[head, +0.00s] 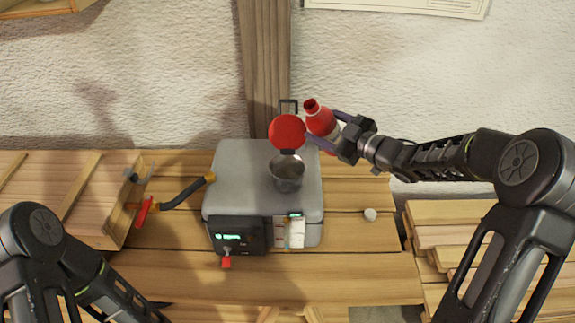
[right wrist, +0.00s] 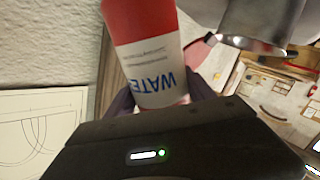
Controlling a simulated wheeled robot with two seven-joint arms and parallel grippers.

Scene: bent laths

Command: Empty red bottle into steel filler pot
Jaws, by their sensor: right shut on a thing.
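The red bottle (head: 319,118) has a white label, and its open mouth points up and slightly left in the head view. My right gripper (head: 335,134) is shut around it and holds it in the air, behind and to the right of the steel filler pot (head: 287,176). In the right wrist view the bottle (right wrist: 138,35) shows its label with "WATE" in blue letters. The pot stands on the grey machine with its round red lid (head: 287,132) raised. Its steel side also shows in the right wrist view (right wrist: 262,18).
The grey machine (head: 235,170) has a lit green display and a red knob (head: 226,262). A dark hose (head: 187,192) runs left of the machine. A wooden post (head: 264,60) stands behind.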

